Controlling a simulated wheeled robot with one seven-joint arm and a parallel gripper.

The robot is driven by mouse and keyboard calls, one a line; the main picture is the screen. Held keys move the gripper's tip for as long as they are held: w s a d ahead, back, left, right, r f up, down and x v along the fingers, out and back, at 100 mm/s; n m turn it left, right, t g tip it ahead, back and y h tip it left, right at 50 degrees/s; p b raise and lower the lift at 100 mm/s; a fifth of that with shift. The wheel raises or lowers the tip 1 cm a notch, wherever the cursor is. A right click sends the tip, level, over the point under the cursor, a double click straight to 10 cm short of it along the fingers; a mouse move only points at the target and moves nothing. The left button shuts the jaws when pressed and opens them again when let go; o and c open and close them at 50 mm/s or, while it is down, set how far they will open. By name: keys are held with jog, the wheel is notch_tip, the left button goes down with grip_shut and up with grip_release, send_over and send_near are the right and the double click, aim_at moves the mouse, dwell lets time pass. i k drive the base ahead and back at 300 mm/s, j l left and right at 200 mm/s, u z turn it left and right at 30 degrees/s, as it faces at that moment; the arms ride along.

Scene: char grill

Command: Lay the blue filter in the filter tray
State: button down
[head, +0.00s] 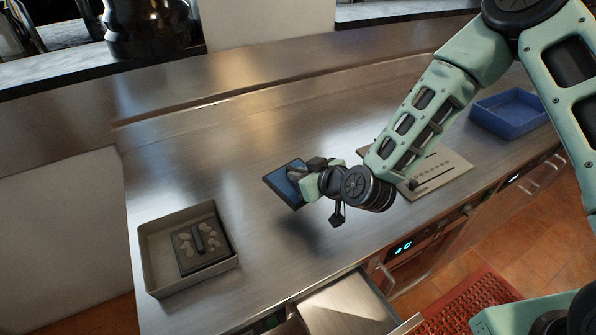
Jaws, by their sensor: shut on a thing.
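The blue filter (281,183), a flat dark-framed square with a blue face, is held at its right side by my gripper (302,172). My gripper is shut on it and hides part of its right edge. The filter is tilted and appears held above the middle of the steel counter, with a dark shadow below right. A grey open tray (150,262) sits on the counter at lower left, with a dark plate with a handle bar (207,262) in it. A blue open tray (522,119) sits at the far right. No label shows which is the filter tray.
A flat beige board (447,175) lies on the counter right of my gripper, partly behind my arm. A drawer (345,308) stands open at the front edge. The counter (190,160) between the grey tray and the filter is clear.

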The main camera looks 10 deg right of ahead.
aim_at(345, 314)
jog(key=k+l, duration=0.85)
